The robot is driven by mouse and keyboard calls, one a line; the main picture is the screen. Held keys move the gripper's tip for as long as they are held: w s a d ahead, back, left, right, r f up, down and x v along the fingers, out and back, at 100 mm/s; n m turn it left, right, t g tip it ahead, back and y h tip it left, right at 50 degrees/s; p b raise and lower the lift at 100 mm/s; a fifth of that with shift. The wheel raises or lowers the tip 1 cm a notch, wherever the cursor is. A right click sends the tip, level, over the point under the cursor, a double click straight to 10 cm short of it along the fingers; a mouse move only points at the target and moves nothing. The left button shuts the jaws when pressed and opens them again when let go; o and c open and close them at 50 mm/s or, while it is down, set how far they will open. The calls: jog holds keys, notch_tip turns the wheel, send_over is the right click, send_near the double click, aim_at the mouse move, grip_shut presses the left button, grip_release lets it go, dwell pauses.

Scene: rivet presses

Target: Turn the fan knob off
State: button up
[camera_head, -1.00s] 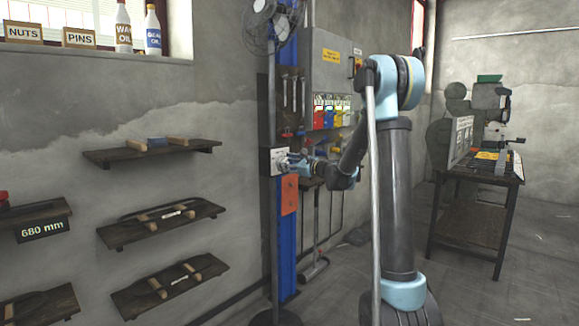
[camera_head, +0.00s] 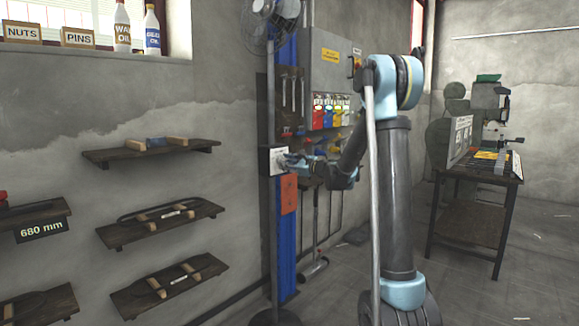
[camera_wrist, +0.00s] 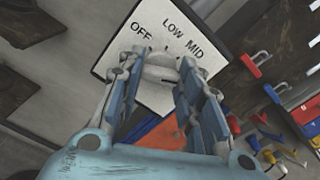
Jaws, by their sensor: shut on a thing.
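The fan knob (camera_wrist: 162,68) is a pale, rounded knob on a white dial plate (camera_wrist: 146,25). The plate reads OFF, LOW and MID; its lower part is hidden behind my fingers. My gripper (camera_wrist: 160,73) is shut on the knob, one finger on each side. I cannot tell for sure which label the knob points to. In the head view the dial plate (camera_head: 268,160) is a small box on the fan's pole, with my gripper (camera_head: 287,162) against its right side. The fan (camera_head: 270,22) is at the top of the pole.
A blue post (camera_head: 286,235) and an orange plate (camera_head: 289,194) stand close behind and below the knob. Wall shelves (camera_head: 150,152) are at left. Floor around my base looks open.

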jog(key=n, duration=2.6)
jog(key=shift+a+f, duration=0.1)
jog(key=shift+f, duration=0.15)
dwell(0.3)
jog(key=o, duration=1.1)
jog(key=shift+c, duration=0.2)
